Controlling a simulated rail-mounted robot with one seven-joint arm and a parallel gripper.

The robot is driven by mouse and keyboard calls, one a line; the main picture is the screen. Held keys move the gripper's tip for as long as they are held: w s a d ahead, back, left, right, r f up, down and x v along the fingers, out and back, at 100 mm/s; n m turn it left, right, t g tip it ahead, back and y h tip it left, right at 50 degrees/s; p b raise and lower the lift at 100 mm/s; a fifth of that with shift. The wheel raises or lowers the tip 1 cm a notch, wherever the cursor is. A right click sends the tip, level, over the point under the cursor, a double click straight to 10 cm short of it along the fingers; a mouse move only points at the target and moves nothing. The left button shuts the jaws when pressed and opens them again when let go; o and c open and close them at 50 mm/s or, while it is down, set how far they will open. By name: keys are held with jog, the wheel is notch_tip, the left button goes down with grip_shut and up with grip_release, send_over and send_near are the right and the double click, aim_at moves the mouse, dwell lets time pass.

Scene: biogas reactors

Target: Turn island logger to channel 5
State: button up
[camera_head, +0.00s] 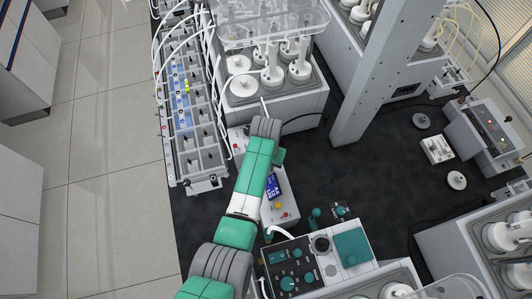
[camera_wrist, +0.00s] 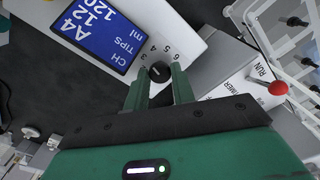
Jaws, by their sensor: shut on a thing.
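The island logger is a pale box with a blue display (camera_head: 274,186); its casing also shows in the wrist view (camera_wrist: 165,18). The display (camera_wrist: 98,33) reads A4 over CH, 12 over TIPS and 120 over ml. A small black round knob (camera_wrist: 160,72) sits on its face, with the numbers 3, 4, 5 and 6 printed around it. My gripper (camera_wrist: 157,80) has its two green fingers on either side of the knob, shut on it. I cannot tell exactly where the knob's mark points. In the head view my arm hides the knob and fingertips.
A red ball-topped lever (camera_wrist: 277,88) stands beside a RUN label at right in the wrist view. A rack of tipping cells (camera_head: 195,120) stands left of the arm, reactor vessels (camera_head: 270,75) behind it, and a teal-knobbed control box (camera_head: 300,265) in front.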

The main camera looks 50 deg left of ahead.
jog(key=m, duration=0.5)
jog(key=shift+r, duration=0.1)
jog(key=m, duration=0.5)
jog(key=shift+m+p, duration=0.4)
dwell(0.3)
jog(key=o, duration=0.7)
notch_tip(320, 180, up, 8)
jog(key=shift+f, duration=0.15)
